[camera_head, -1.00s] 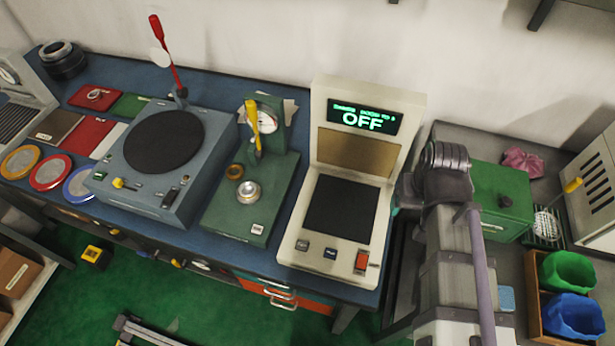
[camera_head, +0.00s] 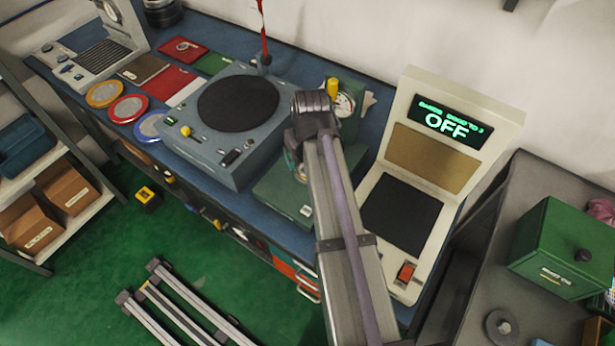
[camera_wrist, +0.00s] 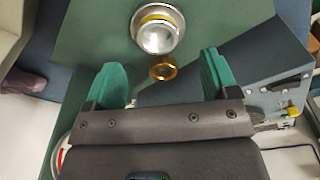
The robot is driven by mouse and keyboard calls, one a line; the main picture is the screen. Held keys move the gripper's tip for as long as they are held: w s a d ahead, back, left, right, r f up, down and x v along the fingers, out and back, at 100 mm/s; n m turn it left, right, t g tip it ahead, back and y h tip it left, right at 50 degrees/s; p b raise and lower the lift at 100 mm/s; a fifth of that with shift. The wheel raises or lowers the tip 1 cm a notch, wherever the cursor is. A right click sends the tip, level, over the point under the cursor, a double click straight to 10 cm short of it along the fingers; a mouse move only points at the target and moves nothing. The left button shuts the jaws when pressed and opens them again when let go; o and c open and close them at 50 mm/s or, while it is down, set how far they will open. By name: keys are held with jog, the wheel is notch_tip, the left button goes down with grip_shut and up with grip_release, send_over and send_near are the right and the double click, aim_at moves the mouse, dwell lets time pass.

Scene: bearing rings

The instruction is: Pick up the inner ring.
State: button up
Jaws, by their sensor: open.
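In the wrist view a shiny silver round piece (camera_wrist: 158,33) with a gold band inside sits on the green plate of the gauge stand (camera_wrist: 95,30). A smaller gold-coloured ring (camera_wrist: 163,71) lies just beside it. I cannot tell for sure which of the two is the inner ring. My gripper (camera_wrist: 161,64) is open, with its two green fingers apart. The small gold ring shows between the fingertips, and the silver piece shows beyond them. Nothing is held.
The gauge dial (camera_head: 344,104) and yellow handle (camera_head: 333,90) stand behind my wrist. The grey turntable machine (camera_head: 195,155) is close on the left, the beige OFF display unit (camera_head: 405,160) on the right. A green box (camera_head: 562,245) stands farther right.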

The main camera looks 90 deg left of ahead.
notch_tip(320, 180, down, 5)
jog(key=b, duration=0.5)
jog(key=shift+a+f, duration=0.15)
jog(key=shift+f, duration=0.05)
jog(key=shift+r, duration=0.25)
jog(key=c, duration=1.1)
notch_tip(320, 180, up, 10)
jog(key=p, duration=1)
jog(key=shift+r+p, duration=0.2)
jog(key=shift+p, duration=0.1)
jog(key=shift+f, duration=0.2)
